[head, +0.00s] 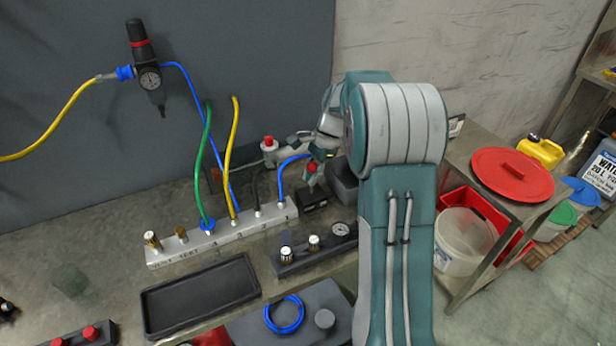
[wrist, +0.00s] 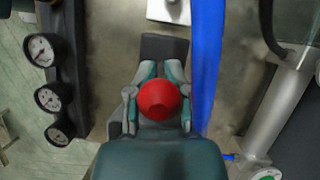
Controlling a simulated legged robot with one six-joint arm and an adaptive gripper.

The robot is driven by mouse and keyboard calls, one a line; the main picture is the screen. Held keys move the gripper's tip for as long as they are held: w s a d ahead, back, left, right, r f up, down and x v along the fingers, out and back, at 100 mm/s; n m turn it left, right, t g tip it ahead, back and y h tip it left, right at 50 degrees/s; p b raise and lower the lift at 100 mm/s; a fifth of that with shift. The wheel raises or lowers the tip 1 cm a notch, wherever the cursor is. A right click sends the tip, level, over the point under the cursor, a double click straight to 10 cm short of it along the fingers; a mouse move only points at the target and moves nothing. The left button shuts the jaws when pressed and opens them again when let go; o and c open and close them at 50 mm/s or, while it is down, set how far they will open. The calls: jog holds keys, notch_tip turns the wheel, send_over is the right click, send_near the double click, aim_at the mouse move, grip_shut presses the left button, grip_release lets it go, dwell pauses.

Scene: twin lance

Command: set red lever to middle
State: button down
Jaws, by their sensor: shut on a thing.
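The red lever's round red knob (wrist: 157,99) is in the middle of the wrist view, between the fingers of my gripper (wrist: 160,76). My gripper is shut on it. In the head view the red knob (head: 312,168) shows small, just below the end of my arm, above a dark block (head: 313,198) on the bench. The knob and my gripper hide the lever's shaft in the wrist view. My arm's large links cover much of the area to the right of the lever in the head view, so the lever's exact angle cannot be told.
A blue hose (wrist: 207,60) runs close beside my gripper. Round gauges (wrist: 47,98) line the left of the wrist view. A manifold bar (head: 225,235) with hoses, a black tray (head: 200,295) and a fitting block (head: 312,252) lie on the bench. Another red knob (head: 268,143) stands behind.

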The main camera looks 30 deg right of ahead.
jog(key=shift+w+r, duration=0.25)
jog(key=c, duration=0.7)
grip_release()
jog(key=shift+f, duration=0.1)
jog(key=v, duration=1.2)
jog(key=shift+a, duration=0.1)
